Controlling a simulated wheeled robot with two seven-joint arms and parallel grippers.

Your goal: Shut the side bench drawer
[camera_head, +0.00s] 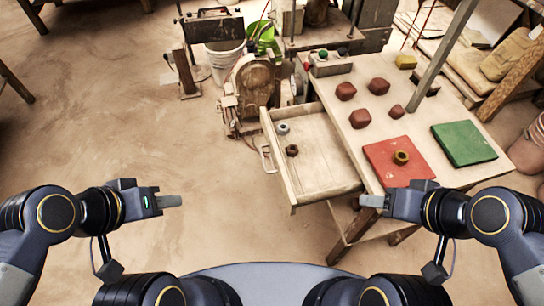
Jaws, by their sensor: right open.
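The side bench drawer (325,165) is pulled out from the left side of the wooden bench (455,178). Its pale handle (267,158) is on the drawer's left front panel. A grey ring-shaped piece (283,128) and a dark brown nut-like piece (292,150) lie inside the drawer. My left gripper (172,201) is over the floor, left of and apart from the drawer; its fingers overlap in this view, so its opening cannot be told. My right gripper (370,201) is open and empty, near the bench's front left corner; whether it touches anything cannot be told.
On the bench are a red mat (380,168) with a brass nut (401,157), a green mat (463,143), several reddish-brown lumps (360,118) and a button box (330,65). A machine (252,90) stands behind the drawer. The floor left of the drawer is clear.

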